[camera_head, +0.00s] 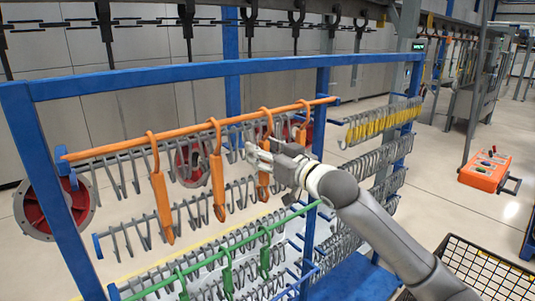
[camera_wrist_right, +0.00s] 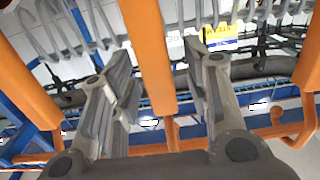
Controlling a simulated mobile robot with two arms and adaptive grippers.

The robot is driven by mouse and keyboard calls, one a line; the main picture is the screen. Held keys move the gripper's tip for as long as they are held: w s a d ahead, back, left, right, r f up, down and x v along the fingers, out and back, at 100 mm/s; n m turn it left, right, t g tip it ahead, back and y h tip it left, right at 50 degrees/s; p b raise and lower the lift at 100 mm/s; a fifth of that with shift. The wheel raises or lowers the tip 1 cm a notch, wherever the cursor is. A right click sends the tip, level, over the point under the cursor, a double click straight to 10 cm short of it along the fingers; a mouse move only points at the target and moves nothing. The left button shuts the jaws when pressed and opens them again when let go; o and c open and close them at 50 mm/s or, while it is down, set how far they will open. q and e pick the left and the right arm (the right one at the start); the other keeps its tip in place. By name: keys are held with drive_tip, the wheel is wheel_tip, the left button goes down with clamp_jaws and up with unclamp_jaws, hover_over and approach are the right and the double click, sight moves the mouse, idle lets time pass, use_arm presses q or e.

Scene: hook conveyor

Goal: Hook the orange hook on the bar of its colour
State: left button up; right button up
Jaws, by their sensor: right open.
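The orange bar (camera_head: 200,128) runs along the upper part of the blue rack. Several orange hooks hang on it, including a left one (camera_head: 161,195), one beside it (camera_head: 217,178) and a third (camera_head: 265,128). A further orange hook shows partly behind my gripper. My right gripper (camera_head: 258,157) is at the shank of the third hook, below the bar. In the right wrist view the open fingers (camera_wrist_right: 157,65) stand on either side of an orange hook shank (camera_wrist_right: 146,45), with gaps visible. Part of the third hook is hidden by the gripper. My left gripper is not in view.
The blue rack (camera_head: 180,76) has grey hooks below and a green bar (camera_head: 225,250) with green hooks. Yellow hooks (camera_head: 375,125) hang at right. Dark overhead conveyor hooks (camera_head: 250,18) hang above.

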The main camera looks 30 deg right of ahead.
drive_tip(key=s+d, duration=0.1)
drive_tip(key=s, duration=1.1)
